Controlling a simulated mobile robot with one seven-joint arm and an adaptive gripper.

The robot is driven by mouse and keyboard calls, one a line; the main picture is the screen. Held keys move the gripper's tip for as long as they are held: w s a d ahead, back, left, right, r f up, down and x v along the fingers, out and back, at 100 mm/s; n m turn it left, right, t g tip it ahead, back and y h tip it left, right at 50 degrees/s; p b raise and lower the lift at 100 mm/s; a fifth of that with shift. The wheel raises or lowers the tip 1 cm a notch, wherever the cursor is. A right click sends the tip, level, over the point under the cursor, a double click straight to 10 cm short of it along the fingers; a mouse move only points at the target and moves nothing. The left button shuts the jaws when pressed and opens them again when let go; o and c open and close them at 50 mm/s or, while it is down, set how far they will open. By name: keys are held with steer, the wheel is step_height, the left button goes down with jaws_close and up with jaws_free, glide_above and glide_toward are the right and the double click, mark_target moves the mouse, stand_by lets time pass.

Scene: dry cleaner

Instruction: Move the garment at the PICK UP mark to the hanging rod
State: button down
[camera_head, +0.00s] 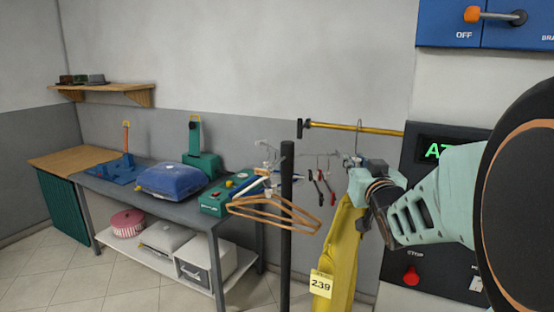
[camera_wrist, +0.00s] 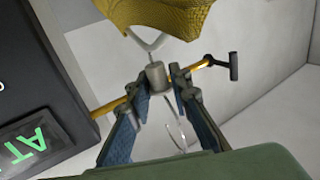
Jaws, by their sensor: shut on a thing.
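A yellow garment (camera_head: 342,250) with a "239" tag (camera_head: 321,284) hangs from a hanger in my gripper (camera_head: 362,185). In the wrist view my gripper (camera_wrist: 160,88) is shut on the grey collar (camera_wrist: 156,75) of the hanger, with the yellow garment (camera_wrist: 155,15) beyond it. The thin hanger hook (camera_wrist: 178,128) extends between the fingers. The brass hanging rod (camera_head: 340,126) juts from the wall; in the wrist view the rod (camera_wrist: 106,107) passes behind the fingers. The hook top (camera_head: 359,125) overlaps the rod in the head view; I cannot tell whether they touch. No PICK UP mark is visible.
A dark post (camera_head: 287,220) with wooden hangers (camera_head: 270,212) stands left of the garment. A grey workbench (camera_head: 190,202) holds a blue cushion (camera_head: 172,179) and green devices. A dark control panel (camera_head: 420,165) is close on the right. Floor at the lower left is clear.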

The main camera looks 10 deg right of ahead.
steer(key=shift+w+d+p, duration=0.35)
steer(key=shift+w+d, duration=0.25)
steer(key=shift+w, duration=0.3)
steer(key=shift+w+d+p, duration=0.3)
steer(key=shift+w+d, duration=0.3)
steer(key=shift+w, duration=0.3)
steer(key=shift+w, duration=0.1)
steer(key=shift+w+d+y, duration=0.3)
steer(key=shift+y, duration=0.1)
steer(key=shift+w+d, duration=0.55)
steer(key=shift+w, duration=0.3)
steer(key=shift+w+d, duration=0.55)
steer(key=shift+w, duration=0.25)
steer(key=shift+w+d, duration=0.55)
steer(key=shift+w, duration=0.3)
steer(key=shift+f, duration=0.2)
steer(key=shift+f+b, duration=1.4)
steer(key=shift+b, duration=0.1)
